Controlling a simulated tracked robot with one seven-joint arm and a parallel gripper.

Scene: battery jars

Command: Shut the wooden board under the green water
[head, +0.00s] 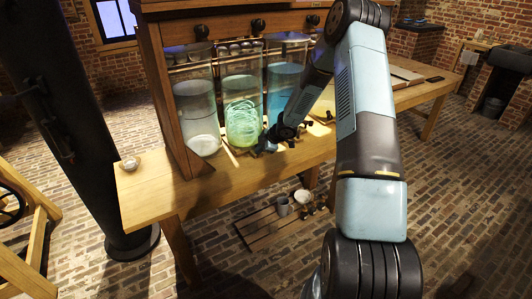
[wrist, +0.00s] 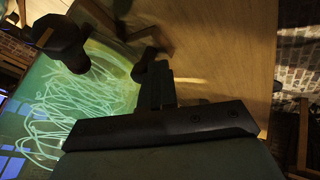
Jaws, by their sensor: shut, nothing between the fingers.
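The glass jar of green water (head: 241,112) stands in the middle of the wooden cabinet, with pale coiled strands in it. It also shows, large and turned, in the wrist view (wrist: 60,110). A narrow wooden piece (head: 230,153) juts forward at the foot of this jar, toward the left; it may be the edge of the board. My gripper (head: 266,143) is low in front of the green jar's right side, close above the table. Its fingers are shut and empty in the wrist view (wrist: 160,82). My gripper hides part of the jar's foot.
A jar with white matter (head: 200,118) stands left and a blue jar (head: 285,82) right. Dark knobs (head: 258,25) line the cabinet top. The wooden table (head: 160,190) has clear room at front left. A slatted board (head: 268,226) with cups lies on the brick floor.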

